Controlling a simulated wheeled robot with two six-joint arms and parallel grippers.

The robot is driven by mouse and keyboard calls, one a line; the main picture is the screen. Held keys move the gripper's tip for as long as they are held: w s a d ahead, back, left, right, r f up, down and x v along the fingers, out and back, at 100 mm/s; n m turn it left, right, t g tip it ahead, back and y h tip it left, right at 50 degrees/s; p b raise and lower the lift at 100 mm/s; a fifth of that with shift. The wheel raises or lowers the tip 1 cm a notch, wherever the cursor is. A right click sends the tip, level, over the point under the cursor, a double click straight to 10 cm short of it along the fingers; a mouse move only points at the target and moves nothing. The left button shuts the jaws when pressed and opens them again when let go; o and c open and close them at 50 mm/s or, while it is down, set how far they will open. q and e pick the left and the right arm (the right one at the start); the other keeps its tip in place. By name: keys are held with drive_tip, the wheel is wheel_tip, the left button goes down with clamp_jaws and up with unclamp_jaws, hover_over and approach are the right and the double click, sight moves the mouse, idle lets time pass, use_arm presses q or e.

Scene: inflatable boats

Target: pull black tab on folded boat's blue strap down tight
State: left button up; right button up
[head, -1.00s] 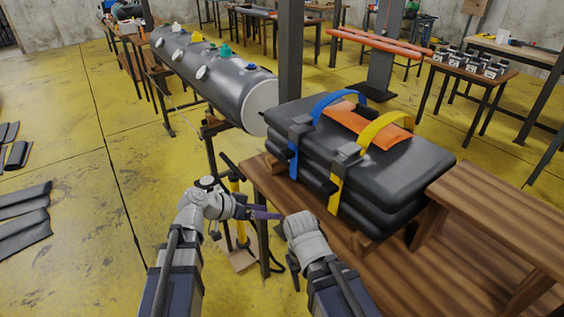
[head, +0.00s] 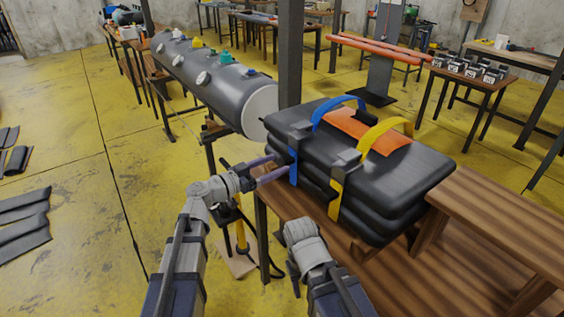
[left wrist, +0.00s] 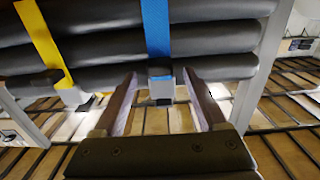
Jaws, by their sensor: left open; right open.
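The folded boat (head: 400,185) is a stack of dark rolls on the wooden bench. Its blue strap (head: 293,165) runs over the top and down the near left side, through a dark buckle (head: 300,134). In the left wrist view the blue strap (left wrist: 155,30) ends at a small black tab (left wrist: 160,72) with a grey piece below it. My left gripper (head: 277,167) is open beside the strap's lower end. In the left wrist view the tab lies between the fingertips (left wrist: 160,80), with gaps visible on both sides. My right gripper (head: 293,277) hangs low in front of the bench.
A yellow strap (head: 335,198) runs parallel to the blue one, with an orange pad (head: 368,132) on top between them. The wooden bench (head: 350,275) lies under the boat. A large grey tube (head: 215,85) and a dark post (head: 290,50) stand behind my left gripper.

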sight(282, 162)
use_arm(q)
drive_tip(key=shift+x, duration=1.6)
clamp_jaws()
